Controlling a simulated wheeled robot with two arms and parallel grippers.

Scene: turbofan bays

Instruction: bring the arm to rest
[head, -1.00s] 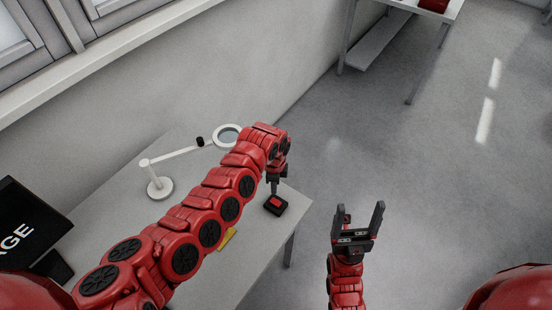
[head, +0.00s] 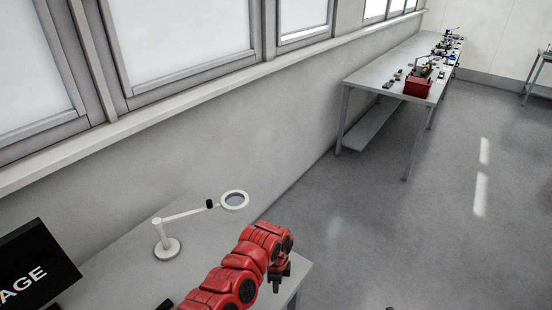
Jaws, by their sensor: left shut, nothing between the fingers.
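My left arm (head: 240,270) reaches in from the bottom left over the grey table (head: 130,248). My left gripper (head: 275,288) points down near the table's right end and is shut with nothing visible in it. Its fingertips are dark and small in the head view. A tiny dark tip at the bottom edge looks like part of my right gripper (head: 390,308); the rest of it is out of frame.
A white magnifier lamp (head: 168,248) stands on the table, and a black sign (head: 38,262) is at the left. A far bench (head: 365,78) holds a red bin (head: 417,87) and several small items. The floor (head: 370,225) to the right is clear.

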